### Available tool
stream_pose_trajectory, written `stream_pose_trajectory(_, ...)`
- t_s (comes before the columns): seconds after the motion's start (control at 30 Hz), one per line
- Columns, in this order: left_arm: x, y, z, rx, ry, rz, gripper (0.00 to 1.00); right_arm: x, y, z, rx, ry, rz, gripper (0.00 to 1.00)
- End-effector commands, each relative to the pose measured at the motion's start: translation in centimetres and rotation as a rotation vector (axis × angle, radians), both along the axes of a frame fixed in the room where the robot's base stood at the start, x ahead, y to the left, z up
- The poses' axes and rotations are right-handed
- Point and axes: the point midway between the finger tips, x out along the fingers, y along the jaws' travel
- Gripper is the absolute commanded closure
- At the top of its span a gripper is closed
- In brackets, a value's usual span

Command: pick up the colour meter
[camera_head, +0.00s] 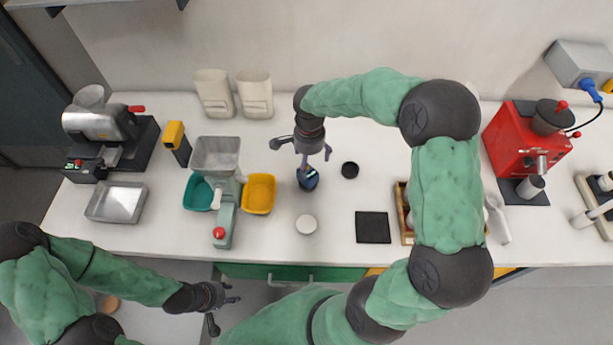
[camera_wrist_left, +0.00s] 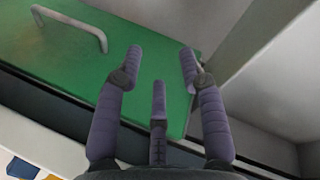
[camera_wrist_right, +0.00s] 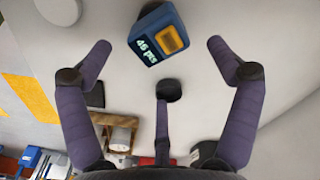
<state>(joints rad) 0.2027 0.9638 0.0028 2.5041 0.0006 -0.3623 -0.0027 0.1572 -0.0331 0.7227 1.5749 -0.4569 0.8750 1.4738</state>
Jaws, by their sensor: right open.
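The colour meter is a small dark blue device (camera_head: 308,180) standing on the white counter near its middle. In the right wrist view the colour meter (camera_wrist_right: 157,35) shows a lit "46 pts" display and an orange-yellow window. My right gripper (camera_head: 315,155) hangs just above and behind it. The gripper's fingers (camera_wrist_right: 160,55) are open and spread, with the meter beyond the tips and nothing held. My left gripper (camera_head: 228,298) is open and empty in front of the counter; in the left wrist view its fingers (camera_wrist_left: 160,65) face a green drawer front.
A black round puck (camera_head: 350,170) and a white round disc (camera_head: 306,224) lie close to the meter. A black mat (camera_head: 373,227) and wooden tray (camera_head: 403,215) lie right.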

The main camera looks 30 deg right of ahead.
Motion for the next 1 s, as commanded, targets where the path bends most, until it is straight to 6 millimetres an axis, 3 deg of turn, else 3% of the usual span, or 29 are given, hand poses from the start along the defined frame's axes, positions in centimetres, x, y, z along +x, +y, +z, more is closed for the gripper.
stream_pose_trajectory(0.33, 0.1, 0.0, -0.4, 0.0, -0.001, 0.0, 0.6, 0.0, 0.2, -2.3, 0.0, 0.0, 0.001, 0.1)
stream_pose_trajectory(0.63, 0.1, 0.0, -1.0, 0.0, -0.002, 0.001, 0.6, -0.1, 0.5, -6.2, 0.0, 0.001, 0.0, 0.1)
stream_pose_trajectory(0.87, 0.1, 0.0, -1.0, 0.0, -0.002, 0.001, 0.6, -0.1, 0.5, -6.4, -0.001, -0.001, 0.0, 0.1)
stream_pose_trajectory(0.9, 0.1, 0.0, -1.0, 0.0, -0.001, 0.0, 0.6, -0.1, 0.5, -6.4, -0.001, -0.001, 0.0, 0.13)
stream_pose_trajectory(1.0, 0.1, 0.0, -1.0, 0.0, -0.001, 0.0, 0.6, -0.1, 0.5, -6.4, -0.001, -0.001, 0.0, 0.41)
